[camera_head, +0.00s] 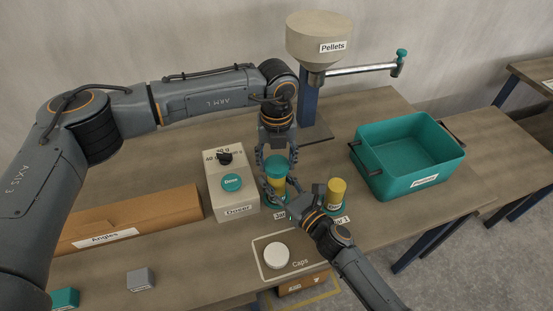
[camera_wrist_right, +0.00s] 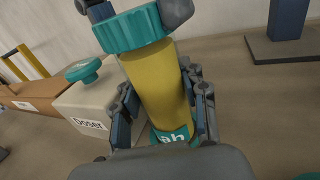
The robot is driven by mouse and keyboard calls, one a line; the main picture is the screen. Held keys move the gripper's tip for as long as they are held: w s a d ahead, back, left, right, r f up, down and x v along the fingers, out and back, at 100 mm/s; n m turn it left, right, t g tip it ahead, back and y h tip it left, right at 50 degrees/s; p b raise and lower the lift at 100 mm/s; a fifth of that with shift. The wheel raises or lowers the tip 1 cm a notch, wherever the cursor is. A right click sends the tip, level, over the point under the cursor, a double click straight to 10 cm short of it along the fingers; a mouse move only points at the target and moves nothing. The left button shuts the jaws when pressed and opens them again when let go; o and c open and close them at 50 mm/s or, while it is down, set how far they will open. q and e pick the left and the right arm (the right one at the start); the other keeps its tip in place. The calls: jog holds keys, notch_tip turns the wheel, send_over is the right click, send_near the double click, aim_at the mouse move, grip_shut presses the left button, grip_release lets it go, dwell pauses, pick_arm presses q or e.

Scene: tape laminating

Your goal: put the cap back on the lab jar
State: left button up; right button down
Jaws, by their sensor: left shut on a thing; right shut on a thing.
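The lab jar (camera_wrist_right: 160,85), filled with yellow, stands upright on the table in a teal base; it also shows in the head view (camera_head: 279,185). A teal cap (camera_wrist_right: 132,28) is at the jar's top, with no clear gap below it; I cannot tell whether it is tight. It also shows in the head view (camera_head: 277,168). My left gripper (camera_head: 276,160) reaches down from above and is shut on the cap. My right gripper (camera_wrist_right: 163,105) is shut around the jar's body, with one finger on each side; it comes in from the lower right in the head view (camera_head: 282,197).
A second yellow jar (camera_head: 336,190) stands just right, close to my right gripper. A white cap (camera_head: 276,256) lies on the Caps mat (camera_head: 305,262). The Doser box (camera_head: 237,207) is left, the teal bin (camera_head: 367,183) right, the Pellets hopper (camera_head: 320,42) behind. A cardboard box (camera_head: 165,212) lies farther left.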

pick_arm(q)
jog(key=m, duration=1.1)
jog(key=shift+f+m, duration=0.1)
jog(key=shift+m, duration=0.2)
jog(key=m, duration=1.1)
jog(key=o, duration=1.4)
jog(key=shift+c, duration=0.2)
notch_tip(320, 180, up, 12)
